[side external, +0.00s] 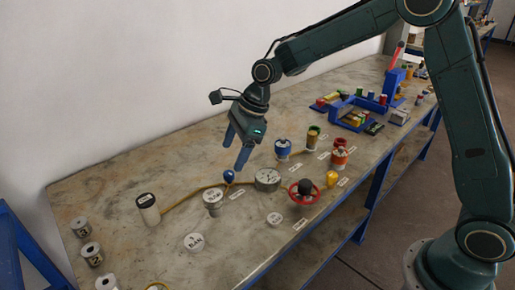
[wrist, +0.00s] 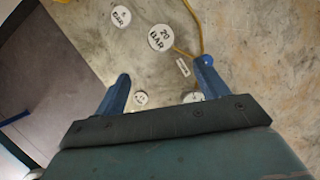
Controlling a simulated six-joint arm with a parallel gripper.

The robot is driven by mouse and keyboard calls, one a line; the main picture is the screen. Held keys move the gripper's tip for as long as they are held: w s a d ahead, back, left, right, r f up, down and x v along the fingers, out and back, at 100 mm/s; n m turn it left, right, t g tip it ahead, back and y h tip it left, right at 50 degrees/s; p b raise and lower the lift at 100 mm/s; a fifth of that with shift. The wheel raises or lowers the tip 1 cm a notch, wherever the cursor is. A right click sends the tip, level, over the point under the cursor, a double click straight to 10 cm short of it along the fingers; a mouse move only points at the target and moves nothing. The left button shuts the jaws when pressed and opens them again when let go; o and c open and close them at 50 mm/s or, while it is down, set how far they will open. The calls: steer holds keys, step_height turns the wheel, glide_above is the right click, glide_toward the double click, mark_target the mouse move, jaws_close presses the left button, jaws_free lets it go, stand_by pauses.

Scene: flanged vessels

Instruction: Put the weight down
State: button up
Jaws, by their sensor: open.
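My gripper (side external: 238,155) is open and empty above the middle of the bench, pointing down. Its two blue fingers also show in the wrist view (wrist: 162,82), with bare bench between them. Below it in the side view are a blue knob (side external: 228,175), a grey lidded cylinder (side external: 212,197) and a wider grey cylinder with a marked top (side external: 267,180). Metal cylinders, one marked 3 (side external: 80,228) and one marked 2 (side external: 92,255), stand at the left edge. I cannot tell which piece is the weight. Nothing hangs from the fingers.
A red handwheel (side external: 304,192), a yellow piece (side external: 332,178) and a blue-topped vessel (side external: 282,149) stand right. A white disc (wrist: 160,38) reads 20 BAR.

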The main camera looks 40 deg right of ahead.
steer(key=s+d+r+n+t+h, duration=0.1)
steer(key=s+d+r+n, duration=0.2)
steer(key=s+r+n, duration=0.35)
steer(key=s+d+r+n+t+h, duration=0.1)
steer(key=s+d+r+n, duration=0.2)
steer(key=s+r+n, duration=0.4)
steer(key=s+d+n, duration=0.2)
steer(key=s+n, duration=0.2)
steer(key=s, duration=0.5)
steer(key=s+d+f+n+t+h, duration=0.1)
steer(key=s+d+n, duration=0.2)
steer(key=s, duration=0.6)
steer(key=shift+s+d+n+h, duration=0.3)
steer(key=shift+s+n, duration=0.05)
steer(key=shift+n, duration=0.5)
steer(key=shift+w, duration=0.1)
